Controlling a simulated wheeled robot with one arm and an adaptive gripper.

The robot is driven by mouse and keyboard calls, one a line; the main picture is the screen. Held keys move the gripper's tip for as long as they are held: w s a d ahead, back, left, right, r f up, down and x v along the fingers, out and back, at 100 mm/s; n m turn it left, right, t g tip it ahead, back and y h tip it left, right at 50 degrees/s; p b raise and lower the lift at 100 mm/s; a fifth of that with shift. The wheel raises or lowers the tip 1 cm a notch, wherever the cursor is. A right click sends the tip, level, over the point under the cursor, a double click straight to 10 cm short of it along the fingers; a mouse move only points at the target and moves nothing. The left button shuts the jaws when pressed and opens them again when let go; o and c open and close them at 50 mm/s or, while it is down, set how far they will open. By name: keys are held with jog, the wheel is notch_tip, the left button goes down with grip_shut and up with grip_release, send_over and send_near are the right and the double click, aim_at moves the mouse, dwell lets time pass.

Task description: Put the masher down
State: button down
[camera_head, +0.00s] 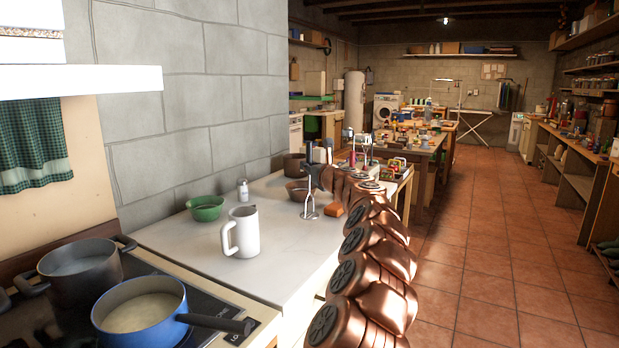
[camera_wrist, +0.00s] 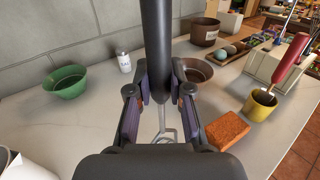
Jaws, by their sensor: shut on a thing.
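The masher has a dark handle (camera_wrist: 157,40) and a thin metal wire head, which shows in the head view (camera_head: 310,212). My gripper (camera_wrist: 160,98) is shut on the handle in the wrist view, one finger on each side. The masher is roughly upright over the pale worktop (camera_head: 290,242), its wire head low near the surface. I cannot tell whether it touches. In the head view, my arm partly hides the gripper and the upper masher.
A green bowl (camera_head: 206,208), white shaker (camera_wrist: 124,62) and white mug (camera_head: 242,232) stand left. A brown bowl (camera_wrist: 195,70) is behind the masher; an orange sponge (camera_wrist: 228,130) and yellow cup (camera_wrist: 260,105) are right.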

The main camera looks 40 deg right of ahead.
jog(key=shift+f+b, duration=0.55)
jog(key=shift+f, duration=1.15)
jog(key=shift+f, duration=0.15)
jog(key=c, duration=1.1)
grip_release()
jog(key=shift+o, duration=0.2)
jog(key=shift+s, duration=0.1)
